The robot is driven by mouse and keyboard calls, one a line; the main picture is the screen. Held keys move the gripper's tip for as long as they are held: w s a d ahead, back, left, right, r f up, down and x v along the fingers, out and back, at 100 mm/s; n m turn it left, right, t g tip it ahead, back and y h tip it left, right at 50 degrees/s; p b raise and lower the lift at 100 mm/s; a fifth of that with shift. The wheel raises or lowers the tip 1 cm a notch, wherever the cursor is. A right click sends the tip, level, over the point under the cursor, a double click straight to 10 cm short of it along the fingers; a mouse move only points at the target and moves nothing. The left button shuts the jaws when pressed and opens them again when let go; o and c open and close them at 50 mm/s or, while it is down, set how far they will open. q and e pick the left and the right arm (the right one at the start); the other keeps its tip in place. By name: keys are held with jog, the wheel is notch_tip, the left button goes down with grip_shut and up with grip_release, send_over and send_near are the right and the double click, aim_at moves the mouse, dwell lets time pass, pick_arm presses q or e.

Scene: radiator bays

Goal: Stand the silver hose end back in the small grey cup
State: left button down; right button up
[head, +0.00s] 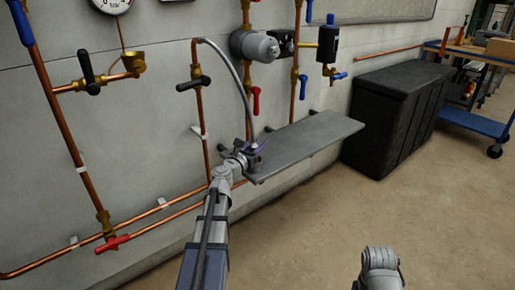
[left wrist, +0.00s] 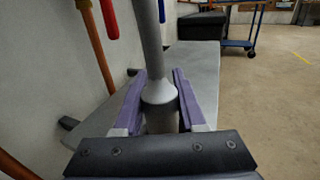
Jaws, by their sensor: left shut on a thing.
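The silver hose (head: 240,88) arches from the top of a copper pipe down to the grey wall shelf (head: 315,140). Its end (left wrist: 159,92) stands roughly upright, with a wider collar, between the purple fingers of my left gripper (left wrist: 160,100). The left gripper (head: 257,148) is shut on the hose end at the near left end of the shelf. A small grey shape (head: 254,165) shows just below the fingers; I cannot tell whether it is the cup or the hose's lower end. The gripper hides the spot under the hose end. My right gripper is not in view.
Copper pipes with red, blue and black valve handles (head: 256,102) run along the wall close to the left arm. A black chest (head: 395,115) stands beyond the shelf, and a blue cart (head: 475,122) stands farther right. The rest of the shelf is bare.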

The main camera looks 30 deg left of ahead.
pick_arm(q)
jog(key=shift+f+b, duration=0.4)
jog(key=shift+b, duration=0.05)
jog(key=shift+c, duration=2.4)
grip_release()
jog(key=shift+r, duration=0.1)
jog(key=shift+r+p, duration=0.15)
jog(key=shift+p, duration=0.15)
jog(key=shift+r+p, duration=0.4)
jog(key=shift+r, duration=0.05)
jog(key=s, duration=1.2)
jog(key=shift+f, duration=0.25)
